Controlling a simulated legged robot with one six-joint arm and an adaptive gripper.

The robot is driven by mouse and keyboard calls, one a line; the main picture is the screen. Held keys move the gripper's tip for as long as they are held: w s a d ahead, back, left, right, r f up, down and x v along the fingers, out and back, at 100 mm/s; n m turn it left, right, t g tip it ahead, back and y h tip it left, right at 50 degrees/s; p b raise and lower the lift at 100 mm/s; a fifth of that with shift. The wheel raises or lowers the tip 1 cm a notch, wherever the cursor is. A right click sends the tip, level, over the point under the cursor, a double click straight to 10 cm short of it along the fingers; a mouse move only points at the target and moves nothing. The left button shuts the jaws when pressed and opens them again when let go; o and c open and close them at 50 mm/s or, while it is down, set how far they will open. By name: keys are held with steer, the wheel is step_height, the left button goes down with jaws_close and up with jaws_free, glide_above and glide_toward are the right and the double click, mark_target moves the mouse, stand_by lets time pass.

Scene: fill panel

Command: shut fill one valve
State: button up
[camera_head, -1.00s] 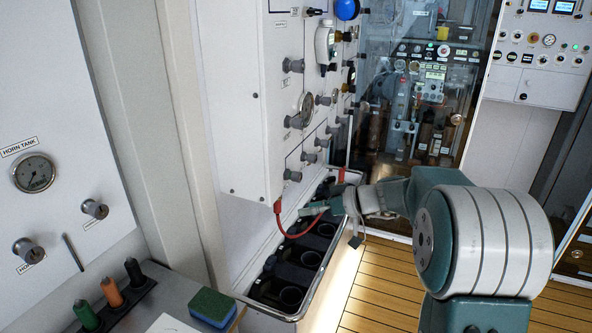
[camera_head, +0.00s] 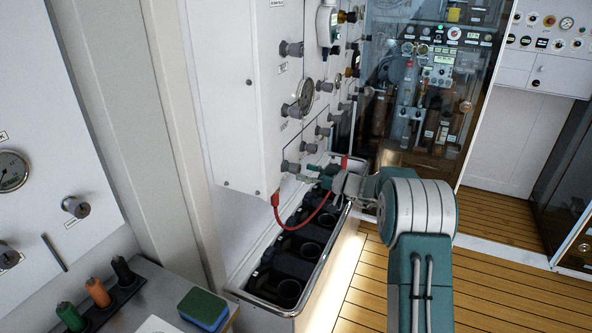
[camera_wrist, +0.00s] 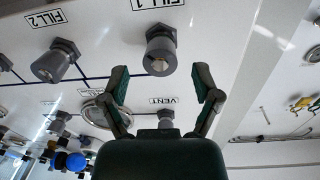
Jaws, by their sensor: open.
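In the wrist view, which is upside down, the fill one valve (camera_wrist: 160,52) is a grey round knob on the white panel, beside the label FILL 1. My gripper (camera_wrist: 162,80) is open and empty; its two dark green fingers stand to either side of the line to the knob. The knob lies just beyond the fingertips and appears clear of them. Contact cannot be judged there.
The fill two valve (camera_wrist: 57,62) and the vent knob (camera_wrist: 166,118) are close by. A red hose (camera_head: 290,226) hangs below the panel, over a trough of black cylinder holders (camera_head: 290,290). Wooden floor (camera_head: 380,290) is open to the right.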

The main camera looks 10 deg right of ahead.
mark_target(299, 170)
steer(key=x, duration=0.2)
steer(key=shift+w+a, duration=0.15)
steer(key=shift+w, duration=0.15)
steer(key=shift+a, duration=0.25)
jaws_close()
steer(key=shift+m, duration=0.3)
